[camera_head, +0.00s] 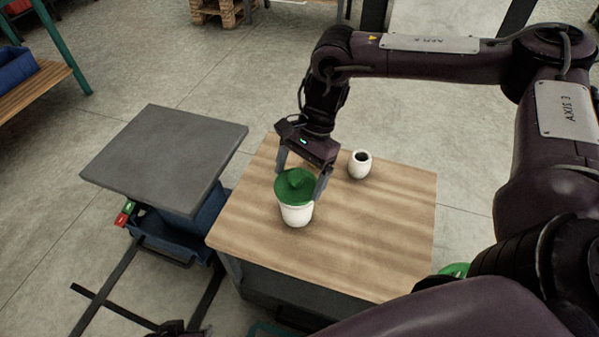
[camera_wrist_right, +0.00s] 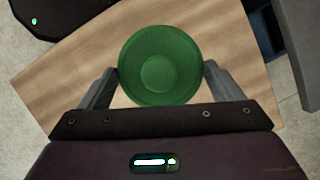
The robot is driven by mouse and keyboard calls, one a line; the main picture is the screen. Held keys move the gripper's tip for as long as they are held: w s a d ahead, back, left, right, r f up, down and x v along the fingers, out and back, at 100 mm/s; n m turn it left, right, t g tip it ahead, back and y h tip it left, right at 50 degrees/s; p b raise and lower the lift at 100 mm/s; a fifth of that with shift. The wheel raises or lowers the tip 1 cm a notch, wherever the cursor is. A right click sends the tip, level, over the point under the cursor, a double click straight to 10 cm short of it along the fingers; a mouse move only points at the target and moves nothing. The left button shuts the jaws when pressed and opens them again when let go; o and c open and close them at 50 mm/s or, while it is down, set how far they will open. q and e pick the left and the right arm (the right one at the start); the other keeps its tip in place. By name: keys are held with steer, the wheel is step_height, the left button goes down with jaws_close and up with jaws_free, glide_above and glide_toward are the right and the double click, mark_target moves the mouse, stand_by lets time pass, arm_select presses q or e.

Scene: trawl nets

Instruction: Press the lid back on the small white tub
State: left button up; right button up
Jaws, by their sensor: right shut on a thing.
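The small white tub (camera_head: 297,214) stands upright on the wooden tabletop. The green lid (camera_head: 294,187), with a raised knob, sits over the tub's mouth; whether it is fully seated I cannot tell. My right gripper (camera_head: 301,180) reaches down from above, with one finger on each side of the lid, shut on it. In the right wrist view the round green lid (camera_wrist_right: 160,66) lies between the two fingers and hides the tub. At the bottom edge of the head view a dark part shows, too little to make out as my left gripper.
A white cup (camera_head: 360,164) with a dark inside stands on the wooden tabletop (camera_head: 380,235), right of the tub. A grey-topped stand (camera_head: 165,155) with blue bins is on the left. The table's front and right areas are clear.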

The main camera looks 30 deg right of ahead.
stand_by(0.4)
steer(key=o, duration=0.8)
steer(key=shift+c, duration=0.2)
steer(key=shift+r+p, duration=1.25)
arm_select(q)
steer(key=shift+s+a+f+n+g+y+p, duration=0.6)
steer(key=shift+s+a+g+y+p, duration=0.9)
steer(key=shift+a, duration=1.7)
arm_select(e)
steer(key=shift+r+b, duration=0.4)
steer(key=shift+r, duration=1.05)
arm_select(q)
step_height(320, 180, down, 7)
steer(key=w+p, duration=0.1)
steer(key=shift+a+n+h+p, duration=0.25)
steer(key=shift+n+h+p, duration=0.05)
steer(key=shift+h+p, duration=0.1)
arm_select(e)
steer(key=shift+r, duration=0.75)
